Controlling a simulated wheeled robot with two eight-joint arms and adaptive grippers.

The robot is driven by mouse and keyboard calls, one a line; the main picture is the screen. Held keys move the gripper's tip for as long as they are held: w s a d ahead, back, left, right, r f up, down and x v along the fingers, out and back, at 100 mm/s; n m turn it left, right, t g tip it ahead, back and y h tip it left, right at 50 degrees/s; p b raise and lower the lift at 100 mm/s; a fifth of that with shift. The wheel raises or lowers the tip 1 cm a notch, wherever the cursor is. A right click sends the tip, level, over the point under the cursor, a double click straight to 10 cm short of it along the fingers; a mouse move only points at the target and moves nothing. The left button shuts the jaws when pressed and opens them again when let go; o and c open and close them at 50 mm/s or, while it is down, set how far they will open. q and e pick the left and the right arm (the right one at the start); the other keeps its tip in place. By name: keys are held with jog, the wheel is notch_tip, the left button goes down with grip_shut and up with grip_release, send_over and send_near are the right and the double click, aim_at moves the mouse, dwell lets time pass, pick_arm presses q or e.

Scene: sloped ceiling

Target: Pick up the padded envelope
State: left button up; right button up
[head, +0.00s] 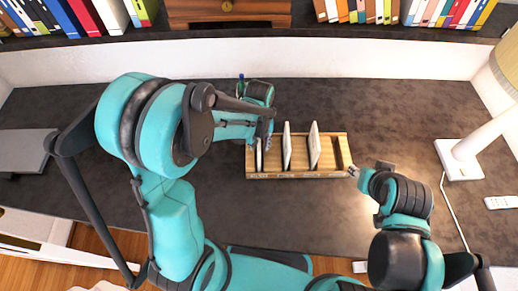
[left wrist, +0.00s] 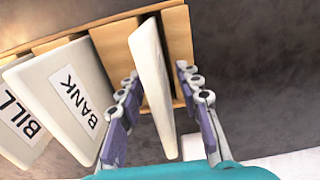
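A wooden letter rack (head: 300,175) stands on the dark desk, with several pale upright envelopes in its slots. In the left wrist view, a thick plain white envelope (left wrist: 152,75), seen edge-on, stands between the spread fingers of my left gripper (left wrist: 158,82). It could be the padded envelope, but no label shows. Gaps show on both sides of it. Two other envelopes read BANK (left wrist: 75,88) and BILL (left wrist: 22,128). In the head view my left gripper (head: 266,132) is over the rack's left end, partly hiding that envelope. My right gripper (head: 366,172) is beside the rack's right end; its fingers are unclear.
A white lamp (head: 465,158) stands at the right, with a cord and a white remote-like object (head: 502,202). A grey laptop-like slab (head: 24,150) lies at the left. A shelf with books and a wooden box (head: 228,10) runs along the back. Desk around the rack is mostly clear.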

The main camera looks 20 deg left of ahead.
pick_arm(q)
jog(key=shift+c, duration=0.2)
grip_shut()
jog(key=shift+r, duration=0.1)
notch_tip(320, 180, up, 9)
jog(key=p, duration=0.3)
jog(key=shift+r, duration=0.5)
jog(key=shift+f, duration=0.1)
